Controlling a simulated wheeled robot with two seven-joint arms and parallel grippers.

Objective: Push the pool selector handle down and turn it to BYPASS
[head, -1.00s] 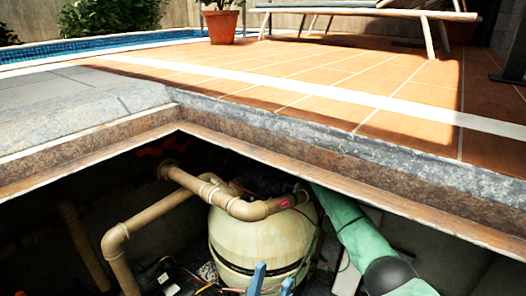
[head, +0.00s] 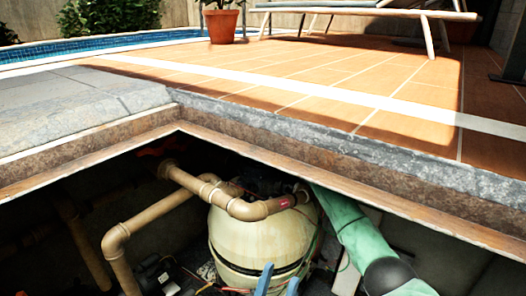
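The cream filter tank (head: 250,238) stands in the pit below the deck edge in the head view. A dark valve shape (head: 262,186) sits on its top in shadow, beside the tan pipes. I cannot make out the selector handle or any BYPASS marking. My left gripper (head: 279,284) shows only as two blue fingertips at the bottom edge, in front of the tank's lower part. They are apart with nothing seen between them. My green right arm reaches up from the lower right toward the tank's top right; its gripper is hidden.
Tan pipes (head: 150,212) run left of the tank, and a red-marked pipe (head: 286,202) meets its top. The stone and rusty deck edge (head: 330,150) overhangs the pit. Thin wires and dark equipment (head: 155,275) lie low at the left. The tiled deck above holds a potted plant (head: 221,25).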

